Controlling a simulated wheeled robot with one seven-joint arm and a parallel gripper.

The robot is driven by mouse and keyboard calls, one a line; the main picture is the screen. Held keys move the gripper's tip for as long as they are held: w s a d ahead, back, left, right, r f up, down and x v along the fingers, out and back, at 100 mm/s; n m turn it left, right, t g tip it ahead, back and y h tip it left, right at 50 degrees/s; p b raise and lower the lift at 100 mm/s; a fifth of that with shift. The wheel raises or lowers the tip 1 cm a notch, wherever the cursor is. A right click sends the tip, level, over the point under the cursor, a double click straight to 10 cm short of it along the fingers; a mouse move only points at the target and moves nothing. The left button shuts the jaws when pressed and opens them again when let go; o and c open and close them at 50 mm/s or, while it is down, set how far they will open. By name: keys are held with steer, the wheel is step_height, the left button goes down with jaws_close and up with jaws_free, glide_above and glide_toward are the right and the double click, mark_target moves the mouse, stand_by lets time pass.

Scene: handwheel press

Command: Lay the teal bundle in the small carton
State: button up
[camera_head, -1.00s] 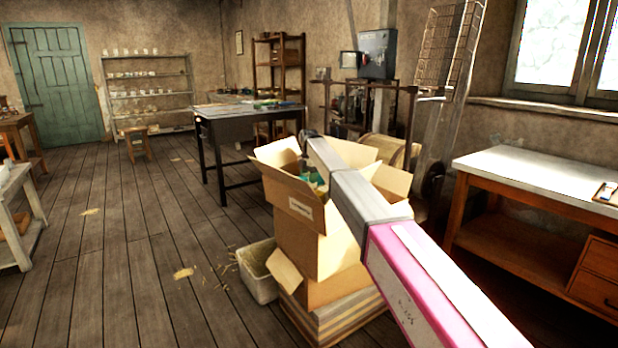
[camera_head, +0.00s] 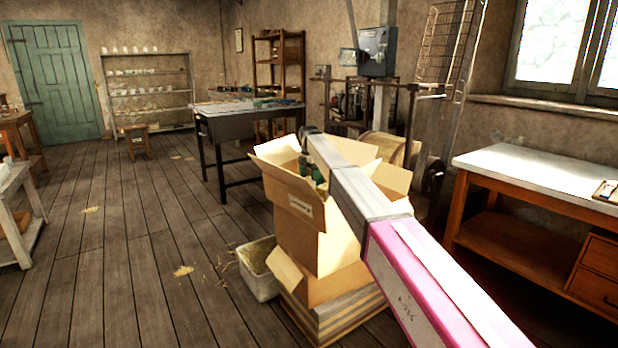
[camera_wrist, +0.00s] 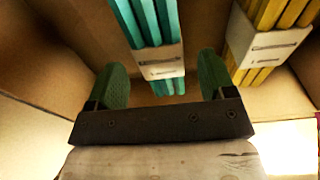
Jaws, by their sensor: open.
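The teal bundle (camera_wrist: 150,22) is a set of teal sticks with a pale band, inside a cardboard carton in the wrist view. My gripper (camera_wrist: 162,80) is open, its two green fingers apart on either side of the bundle's near end, with gaps between. In the head view my gripper (camera_head: 312,172) is over the open upper carton (camera_head: 292,232), mostly hidden by my arm and the flaps. I cannot tell whether this is the small carton. The bundle cannot be made out clearly in the head view.
A yellow bundle (camera_wrist: 268,35) with a pale band is right of the teal one, inside the carton. A bin (camera_head: 258,272) stands left of the carton stack. A dark table (camera_head: 222,128) is behind, and a white-topped bench (camera_head: 545,175) is at right.

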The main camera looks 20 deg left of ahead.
mark_target(309, 178)
step_height(309, 178, up, 12)
stand_by(0.4)
